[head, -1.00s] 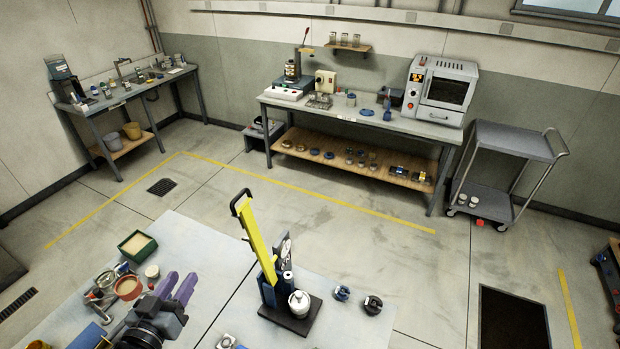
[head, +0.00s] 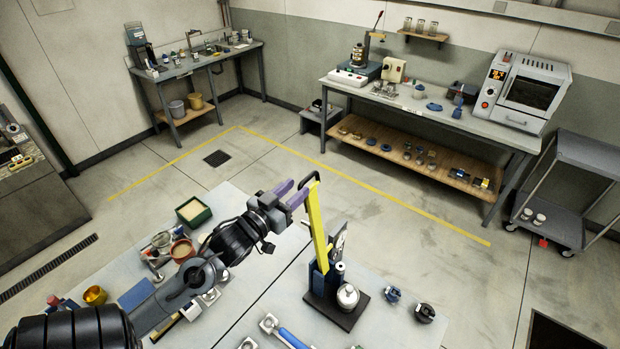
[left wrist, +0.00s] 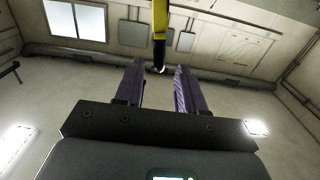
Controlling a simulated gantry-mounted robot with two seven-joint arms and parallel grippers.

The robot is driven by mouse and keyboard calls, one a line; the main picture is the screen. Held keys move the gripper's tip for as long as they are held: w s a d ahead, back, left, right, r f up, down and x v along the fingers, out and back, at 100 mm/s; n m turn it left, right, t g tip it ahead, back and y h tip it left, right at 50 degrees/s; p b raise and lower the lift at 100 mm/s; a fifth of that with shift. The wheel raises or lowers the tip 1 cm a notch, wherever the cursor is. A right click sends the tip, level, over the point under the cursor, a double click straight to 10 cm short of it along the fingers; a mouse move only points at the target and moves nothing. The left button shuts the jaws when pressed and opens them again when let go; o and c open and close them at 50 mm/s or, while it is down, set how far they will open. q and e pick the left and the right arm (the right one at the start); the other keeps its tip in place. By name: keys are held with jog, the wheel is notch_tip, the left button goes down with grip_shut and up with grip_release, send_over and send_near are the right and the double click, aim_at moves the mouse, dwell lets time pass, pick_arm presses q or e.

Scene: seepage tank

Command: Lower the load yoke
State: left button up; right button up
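The load yoke (head: 317,222) is a long yellow bar with a black handle loop at its top. It stands nearly upright on a small blue and black apparatus (head: 336,314) on the front table. A round silver pot (head: 347,296) sits on the apparatus base. My left gripper (head: 299,189), with purple fingers, is open just left of the handle at the yoke's top. In the left wrist view, the yoke (left wrist: 160,22) shows beyond the parted fingers, its dark end in line with the gap. I cannot tell whether they touch. My right gripper is not in view.
Two dark round parts (head: 425,313) lie right of the apparatus. A green box (head: 193,212) and red bowl (head: 182,251) stand left, near my left arm. A blue-handled item (head: 292,338) lies at the front. Open floor separates this table from the back workbench (head: 430,111).

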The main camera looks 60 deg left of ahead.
aim_at(304, 183)
pick_arm(q)
jog(key=shift+p+x, duration=0.6)
jog(key=shift+x, duration=2.4)
grip_shut()
